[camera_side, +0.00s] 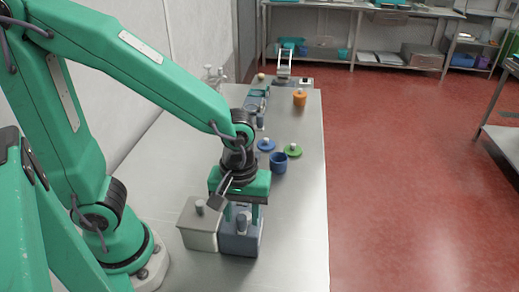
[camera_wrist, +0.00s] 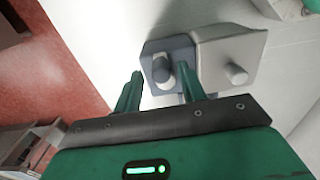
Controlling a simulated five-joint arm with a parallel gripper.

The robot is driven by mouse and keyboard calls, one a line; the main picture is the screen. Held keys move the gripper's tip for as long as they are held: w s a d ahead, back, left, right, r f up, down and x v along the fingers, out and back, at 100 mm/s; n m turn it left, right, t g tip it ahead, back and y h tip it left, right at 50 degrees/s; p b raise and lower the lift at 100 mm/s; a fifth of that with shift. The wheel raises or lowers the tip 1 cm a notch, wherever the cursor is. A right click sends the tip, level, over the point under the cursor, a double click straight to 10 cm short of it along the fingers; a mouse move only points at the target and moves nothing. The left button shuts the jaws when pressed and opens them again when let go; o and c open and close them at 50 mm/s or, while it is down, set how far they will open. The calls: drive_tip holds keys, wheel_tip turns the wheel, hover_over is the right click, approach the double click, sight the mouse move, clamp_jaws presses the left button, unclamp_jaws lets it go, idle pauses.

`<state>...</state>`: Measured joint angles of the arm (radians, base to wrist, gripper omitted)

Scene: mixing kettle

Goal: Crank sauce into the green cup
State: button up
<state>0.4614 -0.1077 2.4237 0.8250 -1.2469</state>
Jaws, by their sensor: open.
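My gripper (camera_side: 239,205) points down over a blue-grey box (camera_side: 240,243) with a knob on top. In the wrist view the two green fingers of my gripper (camera_wrist: 159,72) are apart, with the box's grey knob (camera_wrist: 162,68) between them in the picture. I cannot tell whether they touch it. No green cup is clear to me. A flat green disc with a pale knob (camera_side: 293,151), like a lid, lies on the table, right of a blue cup (camera_side: 279,163). I cannot make out a crank or the kettle for certain.
A beige box with a knob (camera_side: 200,222) stands left of the blue-grey one. A blue lid (camera_side: 266,144) lies behind the blue cup. An orange pot (camera_side: 300,97) and a grey-green device (camera_side: 257,100) stand farther back. The table's right strip (camera_side: 300,220) is clear.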

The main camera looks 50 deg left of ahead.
drive_tip(key=shift+r, duration=2.65)
drive_tip(key=shift+c, duration=0.2)
drive_tip(key=shift+r, duration=0.7)
drive_tip(key=shift+s, duration=0.1)
drive_tip(key=shift+f, duration=0.15)
drive_tip(key=shift+f, duration=3.95)
drive_tip(key=shift+f, duration=0.15)
drive_tip(key=c, duration=0.6)
